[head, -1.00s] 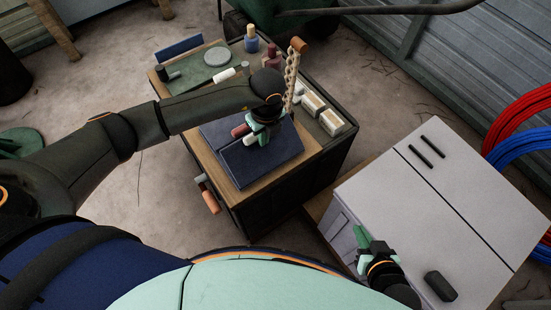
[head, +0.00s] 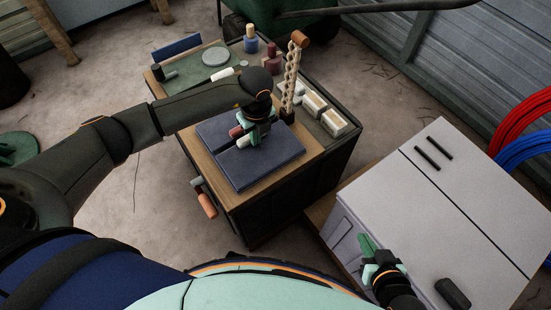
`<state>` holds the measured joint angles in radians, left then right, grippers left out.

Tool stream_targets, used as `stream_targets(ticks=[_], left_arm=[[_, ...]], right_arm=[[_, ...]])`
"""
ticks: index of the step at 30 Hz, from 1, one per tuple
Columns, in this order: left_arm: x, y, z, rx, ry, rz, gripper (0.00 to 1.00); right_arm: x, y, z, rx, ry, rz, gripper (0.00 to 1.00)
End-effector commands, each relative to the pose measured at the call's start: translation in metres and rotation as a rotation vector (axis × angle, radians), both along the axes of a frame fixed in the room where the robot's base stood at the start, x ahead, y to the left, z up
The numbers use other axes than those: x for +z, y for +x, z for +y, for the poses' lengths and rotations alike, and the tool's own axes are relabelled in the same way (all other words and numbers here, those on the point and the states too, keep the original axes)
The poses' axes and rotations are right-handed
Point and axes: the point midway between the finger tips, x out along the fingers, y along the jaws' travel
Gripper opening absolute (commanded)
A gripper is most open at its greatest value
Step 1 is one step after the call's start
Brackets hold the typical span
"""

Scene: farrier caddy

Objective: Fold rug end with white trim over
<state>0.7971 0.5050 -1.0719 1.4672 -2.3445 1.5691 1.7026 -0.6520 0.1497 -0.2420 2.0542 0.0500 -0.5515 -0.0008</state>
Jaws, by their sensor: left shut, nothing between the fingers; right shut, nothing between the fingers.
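The dark blue rug (head: 262,168) lies flat on the wooden top of the caddy, with a crease or edge running across its middle. My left gripper (head: 249,137) is shut just over the rug's middle; whether it touches the cloth is unclear. A small reddish piece (head: 236,131) and a small white piece (head: 243,141) show beside its fingers; I cannot tell whether the white one is trim. My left forearm and wrist hide part of the rug's far side. My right gripper (head: 366,246) is shut and empty beside the white cabinet's near edge.
A twisted pale post (head: 291,80) stands behind the rug. Bottles (head: 250,40), pale blocks (head: 334,123) and a green mat (head: 190,74) occupy the caddy's far part. The white cabinet (head: 470,200) stands at right, its top mostly clear, with dark handles.

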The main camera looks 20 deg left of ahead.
Motion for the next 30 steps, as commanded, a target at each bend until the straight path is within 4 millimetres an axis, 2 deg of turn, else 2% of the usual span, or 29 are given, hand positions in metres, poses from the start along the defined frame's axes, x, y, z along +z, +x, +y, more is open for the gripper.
stream_targets(ticks=[1,19,30], left_arm=[[0.003,0.005,0.005,0.008,0.009,-0.015,0.0],[0.004,0.007,0.007,0.011,0.009,-0.015,0.0],[0.029,-0.003,-0.005,0.01,0.01,-0.015,0.0]], right_arm=[[0.001,0.0,0.0,0.0,-0.001,-0.001,0.0],[0.0,0.0,-0.001,-0.002,-0.001,0.002,0.0],[0.026,-0.001,0.0,-0.003,-0.001,0.006,0.0]])
